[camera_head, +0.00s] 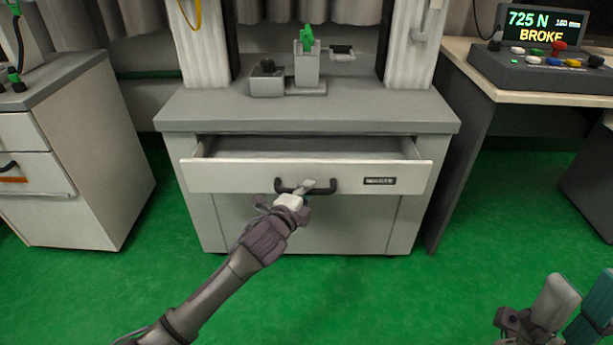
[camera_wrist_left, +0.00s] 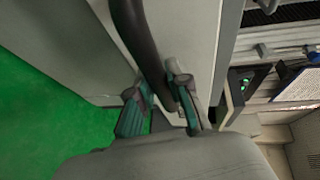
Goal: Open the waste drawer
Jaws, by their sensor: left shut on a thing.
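The waste drawer (camera_head: 230,177) is a pale front with a dark label plate (camera_head: 380,181) under the grey worktop. It is pulled partly out, and its inside shows above the front edge. Its black bar handle (camera_head: 325,188) also shows in the left wrist view (camera_wrist_left: 138,40). My left gripper (camera_head: 303,190) is shut on the handle near its middle; in the left wrist view its fingers (camera_wrist_left: 165,110) are on either side of the bar. My right gripper (camera_head: 562,312) is at the bottom right corner, away from the drawer, with its fingers partly cut off by the frame.
The worktop (camera_head: 390,110) holds a grey fixture with a green part (camera_head: 307,40). A left cabinet (camera_head: 100,150) has another handled drawer. At right, a desk (camera_head: 500,85) bears a control box with a display reading 725 N and BROKE. Green floor in front is clear.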

